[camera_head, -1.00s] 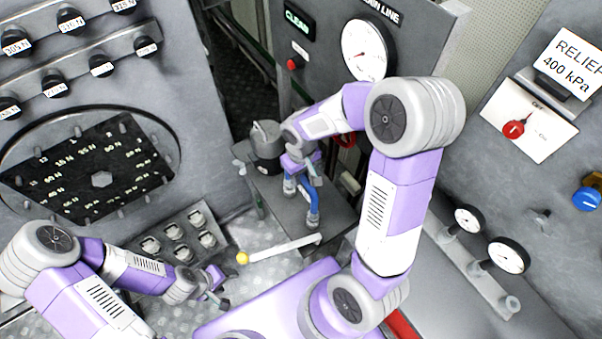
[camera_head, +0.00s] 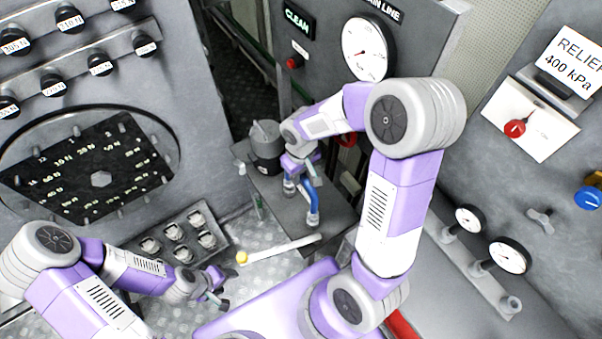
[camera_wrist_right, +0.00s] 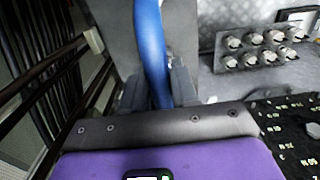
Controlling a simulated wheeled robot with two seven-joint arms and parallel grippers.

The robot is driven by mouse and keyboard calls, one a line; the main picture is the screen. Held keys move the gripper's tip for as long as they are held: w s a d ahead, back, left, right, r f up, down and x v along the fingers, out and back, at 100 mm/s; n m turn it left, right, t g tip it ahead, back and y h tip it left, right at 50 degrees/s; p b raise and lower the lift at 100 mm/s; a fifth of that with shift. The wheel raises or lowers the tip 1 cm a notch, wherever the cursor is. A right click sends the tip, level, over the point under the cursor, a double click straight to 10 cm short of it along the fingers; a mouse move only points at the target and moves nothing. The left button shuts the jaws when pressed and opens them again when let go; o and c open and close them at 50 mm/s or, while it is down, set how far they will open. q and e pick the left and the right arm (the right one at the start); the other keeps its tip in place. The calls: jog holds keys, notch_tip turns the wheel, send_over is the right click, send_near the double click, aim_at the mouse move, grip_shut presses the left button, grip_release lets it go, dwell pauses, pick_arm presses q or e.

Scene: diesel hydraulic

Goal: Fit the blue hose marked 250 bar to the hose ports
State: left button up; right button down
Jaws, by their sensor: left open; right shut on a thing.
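The blue hose (camera_head: 309,191) is in my right gripper (camera_head: 299,178), above the grey shelf below the gauge panel. Its grey end fittings hang at the left and lower right of the gripper. In the right wrist view the blue hose (camera_wrist_right: 150,50) runs between the two dark fingers of my right gripper (camera_wrist_right: 158,88), which is shut on it. The 250 bar marking is not readable. I cannot make out the hose ports, or whether the hose ends touch anything. My left gripper (camera_head: 217,287) is open and empty at the lower left, beside the tray of fittings.
A dark cylinder (camera_head: 264,146) stands on the grey shelf (camera_head: 335,215) beside my right gripper. A tray of several fittings (camera_head: 150,222) is at left. Gauge panels stand behind and to the right.

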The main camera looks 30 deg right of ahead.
jog(key=shift+f+b, duration=1.15)
jog(key=shift+f, duration=0.2)
jog(key=c, duration=0.8)
grip_release()
notch_tip(320, 180, up, 8)
jog(key=shift+f+p, duration=0.15)
jog(key=shift+p, duration=0.5)
